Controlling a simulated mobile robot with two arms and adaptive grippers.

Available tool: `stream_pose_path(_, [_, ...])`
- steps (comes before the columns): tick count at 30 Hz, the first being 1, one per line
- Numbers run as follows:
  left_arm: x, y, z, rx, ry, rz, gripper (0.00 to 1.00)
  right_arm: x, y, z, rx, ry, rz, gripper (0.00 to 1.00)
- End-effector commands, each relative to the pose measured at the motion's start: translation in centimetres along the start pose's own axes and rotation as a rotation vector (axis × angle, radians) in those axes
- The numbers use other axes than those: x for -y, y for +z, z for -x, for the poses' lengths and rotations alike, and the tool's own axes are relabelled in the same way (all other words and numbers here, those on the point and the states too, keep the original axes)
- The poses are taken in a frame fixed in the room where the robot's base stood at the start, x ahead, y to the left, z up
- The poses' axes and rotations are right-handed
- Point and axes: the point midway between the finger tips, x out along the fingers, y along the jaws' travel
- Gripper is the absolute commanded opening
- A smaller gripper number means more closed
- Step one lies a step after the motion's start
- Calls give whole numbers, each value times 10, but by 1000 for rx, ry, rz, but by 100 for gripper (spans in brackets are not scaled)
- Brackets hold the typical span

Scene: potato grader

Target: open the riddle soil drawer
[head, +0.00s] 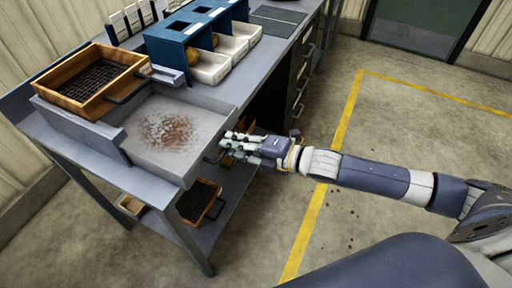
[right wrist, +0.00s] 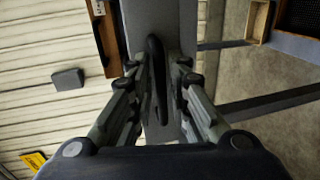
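The riddle soil drawer (head: 200,116) is a shallow grey metal tray with brown soil on its floor. In the head view it extends out from beneath the wooden-framed riddle (head: 92,80), its inside exposed. My right gripper (head: 226,146) is at the drawer's front face, partly hiding the handle there. In the right wrist view the dark bar handle (right wrist: 156,82) lies between the two parted fingers (right wrist: 156,72), against the grey front panel (right wrist: 188,20). Gaps seem to show beside the bar. My left gripper is not in view.
A blue sorting rack (head: 172,45) with white bins (head: 210,68) stands on the bench behind. A crate of dark soil (head: 198,202) sits on the lower shelf. Dark drawers (head: 300,75) are to the right. The concrete floor in front is open, with a yellow line (head: 317,205).

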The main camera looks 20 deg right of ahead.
Motion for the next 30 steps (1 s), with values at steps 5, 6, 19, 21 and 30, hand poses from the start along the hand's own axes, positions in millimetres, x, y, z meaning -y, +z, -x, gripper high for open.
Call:
stream_pose_path(5, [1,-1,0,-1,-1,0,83,2,0,32,0,-6,0,17])
stream_pose_path(6, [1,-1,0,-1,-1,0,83,2,0,38,1,-6,0,17])
stream_pose_path(19, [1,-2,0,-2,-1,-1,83,2,0,85,1,-4,-2,17])
stream_pose_path(21, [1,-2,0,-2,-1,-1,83,2,0,90,2,-4,-2,17])
stream_pose_path(30, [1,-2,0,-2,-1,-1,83,1,0,102,0,-2,-1,17])
